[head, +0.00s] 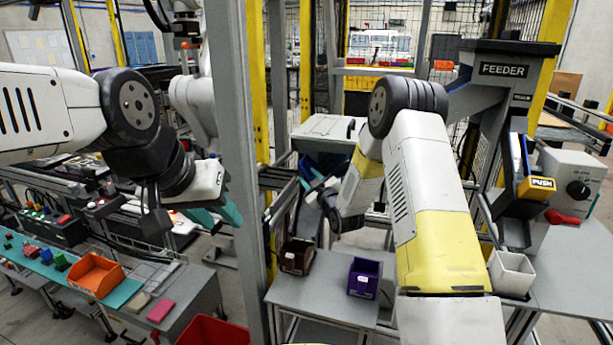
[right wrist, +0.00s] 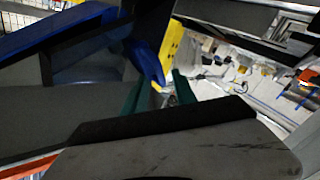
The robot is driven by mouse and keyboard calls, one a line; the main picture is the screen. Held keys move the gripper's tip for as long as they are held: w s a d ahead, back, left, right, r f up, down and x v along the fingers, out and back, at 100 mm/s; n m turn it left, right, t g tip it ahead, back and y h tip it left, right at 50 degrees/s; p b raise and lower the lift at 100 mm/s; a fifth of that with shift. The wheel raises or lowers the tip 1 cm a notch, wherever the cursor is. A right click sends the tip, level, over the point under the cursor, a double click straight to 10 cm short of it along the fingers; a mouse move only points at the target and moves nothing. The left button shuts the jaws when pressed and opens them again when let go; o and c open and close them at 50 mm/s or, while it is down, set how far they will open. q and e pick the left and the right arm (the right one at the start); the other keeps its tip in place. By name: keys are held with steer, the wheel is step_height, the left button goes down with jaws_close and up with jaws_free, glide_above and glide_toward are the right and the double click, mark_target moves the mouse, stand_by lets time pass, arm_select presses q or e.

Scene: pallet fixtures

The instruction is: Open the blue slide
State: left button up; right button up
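A blue slide (head: 308,166) shows in the head view behind the grey post, under a white-topped machine and partly hidden by my right arm. In the right wrist view a rounded blue handle (right wrist: 147,62) lies at the fingertips, nearer the left finger; a long blue edge (right wrist: 55,28) runs at upper left. My right gripper (right wrist: 157,92) has green fingers set apart, with the handle's end showing between them; I cannot tell whether they touch it. My left gripper (head: 217,213) has teal fingers apart and empty, left of the post.
The grey post (head: 236,150) stands between my arms. A grey table (head: 315,300) holds a brown bin (head: 297,257) and a purple bin (head: 364,278). The feeder (head: 505,70) with a yellow PUSH flap (head: 537,187) stands at right. An orange bin (head: 96,275) sits on the left bench.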

steer(key=shift+x, duration=1.45)
jaws_close()
stand_by(0.3)
